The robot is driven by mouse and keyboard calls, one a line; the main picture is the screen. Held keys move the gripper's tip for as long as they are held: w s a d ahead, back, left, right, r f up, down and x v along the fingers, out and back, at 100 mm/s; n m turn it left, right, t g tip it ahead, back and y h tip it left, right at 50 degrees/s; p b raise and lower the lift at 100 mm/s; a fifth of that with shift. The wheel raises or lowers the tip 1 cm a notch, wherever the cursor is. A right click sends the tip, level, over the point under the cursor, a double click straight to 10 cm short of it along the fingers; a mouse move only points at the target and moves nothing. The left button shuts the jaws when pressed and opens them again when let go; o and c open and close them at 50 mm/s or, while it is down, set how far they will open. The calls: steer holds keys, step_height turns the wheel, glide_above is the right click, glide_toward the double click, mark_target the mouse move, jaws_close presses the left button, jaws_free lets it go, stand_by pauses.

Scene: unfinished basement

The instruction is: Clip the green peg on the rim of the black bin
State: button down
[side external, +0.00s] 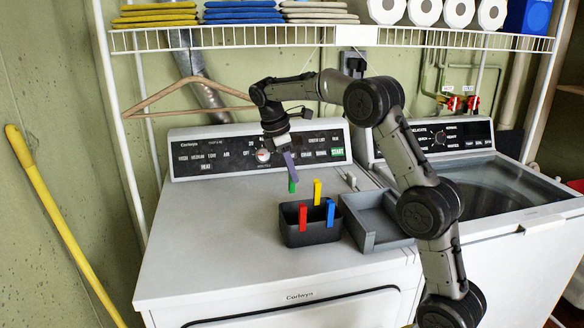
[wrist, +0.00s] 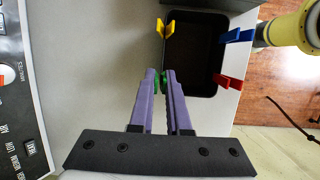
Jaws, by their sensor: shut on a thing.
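The black bin (side external: 310,237) stands on the white dryer top, its rim open upward. My gripper (side external: 291,178), with purple fingers, points down behind the bin's back left corner. It is shut on the green peg (side external: 292,187), which shows at the fingertips above the rim's height. In the wrist view the green peg (wrist: 157,79) sits between the fingertips (wrist: 162,76), close to the edge of the bin (wrist: 196,94). I cannot tell whether it touches the rim. A yellow peg (side external: 317,190), a red peg (side external: 302,215) and a blue peg (side external: 330,213) stand on the bin's rim.
An open grey tray (side external: 387,242) sits right beside the bin, with small pale pegs (side external: 350,180) behind it. The dryer's control panel (side external: 215,155) rises behind, and a hanger (side external: 185,83) hangs above. The dryer top (side external: 215,235) is clear to the left.

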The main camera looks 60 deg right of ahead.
mark_target(292, 187)
steer(key=shift+f, duration=2.35)
steer(key=c, duration=0.8)
jaws_free()
steer(key=v, duration=1.3)
steer(key=shift+r, duration=0.35)
